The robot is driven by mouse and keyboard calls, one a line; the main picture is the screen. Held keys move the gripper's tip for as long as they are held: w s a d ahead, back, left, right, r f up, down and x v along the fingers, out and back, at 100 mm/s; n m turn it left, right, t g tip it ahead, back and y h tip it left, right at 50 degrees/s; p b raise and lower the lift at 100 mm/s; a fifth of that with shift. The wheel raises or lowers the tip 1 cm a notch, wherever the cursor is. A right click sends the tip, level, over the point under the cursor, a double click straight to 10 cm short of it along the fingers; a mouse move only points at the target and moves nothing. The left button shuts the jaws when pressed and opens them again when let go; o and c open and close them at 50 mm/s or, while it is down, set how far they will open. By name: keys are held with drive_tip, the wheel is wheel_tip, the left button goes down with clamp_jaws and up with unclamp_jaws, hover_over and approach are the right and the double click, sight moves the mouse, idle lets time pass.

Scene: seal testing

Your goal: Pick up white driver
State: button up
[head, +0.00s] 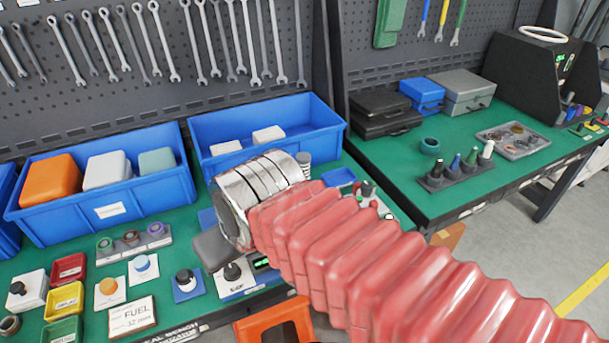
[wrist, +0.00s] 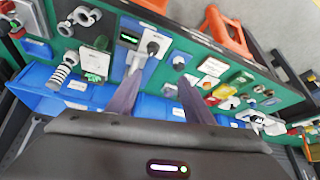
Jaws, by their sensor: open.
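A small white-topped upright piece (head: 488,149), which looks like the white driver, stands at the right end of a dark rack (head: 452,178) on the right green bench. Black, blue and green-topped ones stand beside it in the rack. I cannot make out the white driver in the wrist view. My gripper (wrist: 161,70) is open and empty, with its two fingers apart over the left bench. In the head view its fingers are mostly hidden behind my arm, far to the left of the rack.
Blue bins (head: 110,208) line the back of the left bench. Small parts and a FUEL card (head: 132,316) lie in front. Near the rack are a parts tray (head: 515,141), a teal ring (head: 430,146), cases (head: 384,112) and a dark machine (head: 530,78).

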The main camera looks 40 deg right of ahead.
drive_tip(key=shift+o, duration=0.5)
drive_tip(key=w+d+r+m, duration=0.1)
drive_tip(key=w+d, duration=0.5)
drive_tip(key=w, duration=0.1)
drive_tip(key=shift+w+r+h, duration=0.2)
drive_tip(key=shift+w+h, duration=0.2)
drive_tip(key=m+g+h, duration=0.1)
drive_tip(key=m, duration=0.3)
hover_over(304, 165)
drive_tip(key=s, duration=0.2)
drive_tip(key=f, duration=0.8)
drive_tip(key=shift+a, duration=0.2)
drive_tip(key=shift+x, duration=4.25)
drive_tip(key=shift+s+d+f, duration=0.1)
